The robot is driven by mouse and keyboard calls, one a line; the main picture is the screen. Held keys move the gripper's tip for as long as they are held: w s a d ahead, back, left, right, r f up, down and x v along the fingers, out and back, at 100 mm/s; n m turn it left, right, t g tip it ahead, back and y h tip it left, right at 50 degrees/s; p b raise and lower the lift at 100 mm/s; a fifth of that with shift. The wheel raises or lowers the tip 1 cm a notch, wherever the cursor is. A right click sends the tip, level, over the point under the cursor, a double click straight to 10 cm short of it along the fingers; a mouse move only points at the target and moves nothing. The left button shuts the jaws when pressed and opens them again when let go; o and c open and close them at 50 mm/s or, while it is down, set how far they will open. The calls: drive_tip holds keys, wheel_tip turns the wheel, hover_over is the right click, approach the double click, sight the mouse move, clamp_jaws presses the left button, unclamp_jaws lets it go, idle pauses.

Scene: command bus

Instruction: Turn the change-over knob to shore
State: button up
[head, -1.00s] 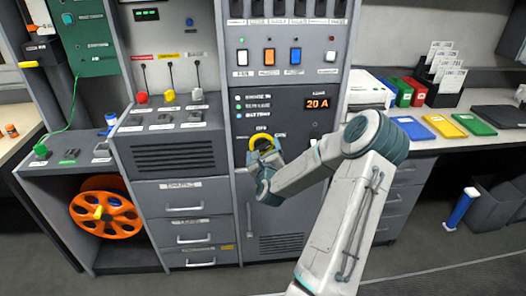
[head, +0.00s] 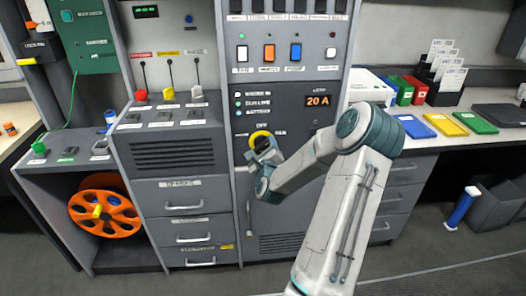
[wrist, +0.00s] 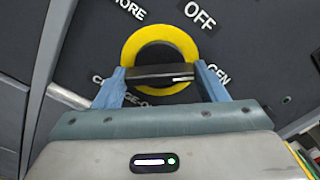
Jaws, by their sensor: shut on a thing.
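The change-over knob is a dark round knob with a crossbar (wrist: 160,74) inside a yellow ring (wrist: 132,46) on the dark panel. The ring also shows in the head view (head: 259,134), low on the central cabinet. My gripper (wrist: 160,80) is shut on the crossbar, one blue-grey finger at each end. In the wrist view the bar lies nearly level, with a thin light mark towards its right end, on the GEN side. OFF is printed above right of the ring, GEN at right, and a partly cut-off SHORE label at upper left. My gripper (head: 263,148) hides the knob's lower part in the head view.
An orange display (head: 318,101) reading 20 A and several coloured switches sit above the knob. A vertical handle (head: 249,219) is on the door below. Drawers (head: 186,198) stand to the left. Coloured trays (head: 446,124) lie on the right counter.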

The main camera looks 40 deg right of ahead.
drive_tip(key=n+b, duration=0.4)
drive_tip(key=n, duration=0.1)
drive_tip(key=shift+f+n, duration=0.2)
drive_tip(key=shift+n, duration=0.1)
drive_tip(key=n+b, duration=1.1)
drive_tip(key=b, duration=0.1)
drive_tip(key=shift+n, duration=0.4)
drive_tip(key=n+b, duration=0.3)
drive_tip(key=n, duration=0.1)
drive_tip(key=shift+r+b, duration=0.1)
drive_tip(key=shift+b, duration=0.3)
drive_tip(key=shift+n, duration=0.3)
drive_tip(key=o, duration=1)
drive_tip(key=shift+r, duration=0.1)
drive_tip(key=p+v, duration=0.1)
drive_tip(key=v, duration=1.3)
drive_tip(key=shift+d+p, duration=0.15)
drive_tip(key=shift+p, duration=0.2)
